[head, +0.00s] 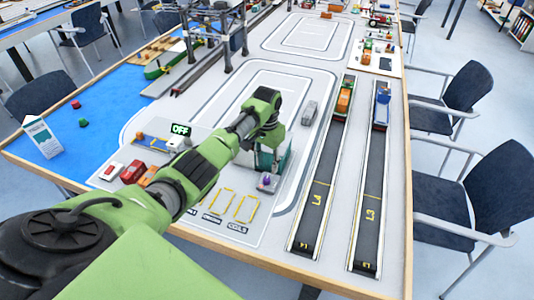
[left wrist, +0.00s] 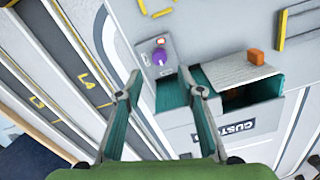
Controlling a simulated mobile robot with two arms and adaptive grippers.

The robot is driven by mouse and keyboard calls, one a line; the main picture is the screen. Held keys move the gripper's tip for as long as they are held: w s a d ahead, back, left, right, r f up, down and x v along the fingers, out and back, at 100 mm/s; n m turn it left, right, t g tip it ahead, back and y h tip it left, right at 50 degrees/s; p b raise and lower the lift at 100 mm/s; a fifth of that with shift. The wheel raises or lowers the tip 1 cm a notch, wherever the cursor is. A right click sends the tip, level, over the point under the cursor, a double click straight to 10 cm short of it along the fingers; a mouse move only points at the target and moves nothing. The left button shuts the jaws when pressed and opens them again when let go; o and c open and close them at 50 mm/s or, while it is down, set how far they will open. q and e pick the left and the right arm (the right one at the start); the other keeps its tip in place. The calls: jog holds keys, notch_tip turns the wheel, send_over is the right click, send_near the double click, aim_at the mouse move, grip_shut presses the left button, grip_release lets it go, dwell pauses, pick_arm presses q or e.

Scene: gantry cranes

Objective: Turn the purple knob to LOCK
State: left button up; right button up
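The knob also shows in the head view (head: 266,180), close to the customs booth. My left gripper (left wrist: 160,74) is open and empty in the left wrist view. Its two fingertips are spread to either side just short of the knob, and I cannot see contact. The lettering around the knob is too small to read, so its setting is unclear. My right gripper is in neither view.
Two dark lanes (head: 318,190) run at right.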

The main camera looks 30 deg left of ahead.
pick_arm(q)
notch_tip(320, 180, up, 5)
jog(key=shift+r, duration=0.1)
dwell(0.6)
